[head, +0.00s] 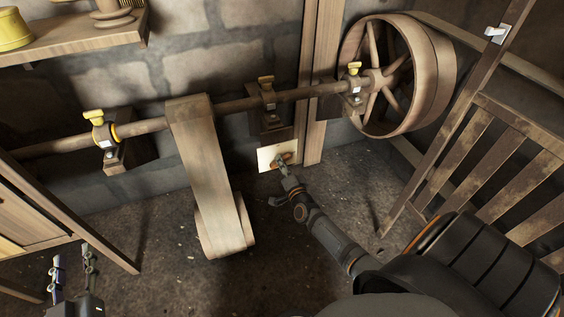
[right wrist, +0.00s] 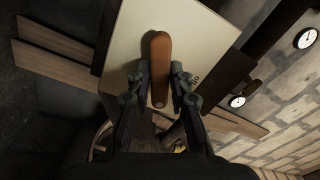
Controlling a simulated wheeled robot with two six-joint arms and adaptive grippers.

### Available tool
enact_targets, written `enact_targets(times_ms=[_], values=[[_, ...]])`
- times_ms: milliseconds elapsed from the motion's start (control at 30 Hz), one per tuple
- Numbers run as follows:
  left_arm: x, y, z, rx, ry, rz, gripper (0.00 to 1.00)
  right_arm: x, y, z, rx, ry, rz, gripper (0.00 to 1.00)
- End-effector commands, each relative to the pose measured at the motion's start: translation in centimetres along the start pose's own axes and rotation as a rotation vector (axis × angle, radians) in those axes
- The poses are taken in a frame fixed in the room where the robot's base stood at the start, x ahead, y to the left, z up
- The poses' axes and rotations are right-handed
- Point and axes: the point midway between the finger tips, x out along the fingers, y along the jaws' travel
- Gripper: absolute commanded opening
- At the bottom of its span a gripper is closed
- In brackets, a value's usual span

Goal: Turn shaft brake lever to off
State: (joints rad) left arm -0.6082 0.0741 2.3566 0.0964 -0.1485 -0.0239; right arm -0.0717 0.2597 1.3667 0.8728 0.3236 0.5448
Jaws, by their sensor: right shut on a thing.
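The shaft brake lever (right wrist: 160,52) is an orange-brown, round-ended bar on a cream plate (right wrist: 198,38). The plate (head: 267,155) also shows in the head view, low on the wooden post below the shaft. My right gripper (right wrist: 160,84) is shut on the lever, with one finger on each side of its lower part. In the head view my right gripper (head: 283,167) reaches the plate and hides part of the lever. A small dark mark beside the lever is too small to read. My left gripper (head: 73,263) is open and empty at the lower left.
A long shaft (head: 236,104) runs above the plate, with yellow-capped bearings and a large spoked wheel (head: 388,75). A wide belt (head: 202,150) hangs left of the plate. A slatted wooden guard (head: 470,145) stands at the right. The floor between is clear.

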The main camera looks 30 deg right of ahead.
Motion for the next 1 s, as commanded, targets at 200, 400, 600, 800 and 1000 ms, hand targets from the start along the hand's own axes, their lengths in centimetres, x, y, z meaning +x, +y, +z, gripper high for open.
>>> enact_targets(times_ms=[200,400,600,800,1000], values=[[-2.9,0.3,8.7,-0.030,-0.365,0.008,0.39,0.0,-0.1,-0.1,-0.132,-0.001,0.003,0.00],[-8.1,1.1,15.9,-0.061,-0.700,0.024,0.39,0.0,-0.1,-0.1,-0.250,-0.001,0.002,0.00],[-15.4,2.1,21.5,-0.093,-1.037,0.048,0.39,0.0,-0.1,-0.1,-0.369,-0.001,0.002,0.00],[-17.4,2.2,21.8,-0.090,-1.155,0.056,0.39,0.0,-0.2,-0.1,-0.493,-0.001,0.003,0.00],[-17.6,1.8,20.4,-0.070,-1.226,0.050,0.39,0.0,-0.2,-0.1,-0.680,-0.002,0.003,0.00]])
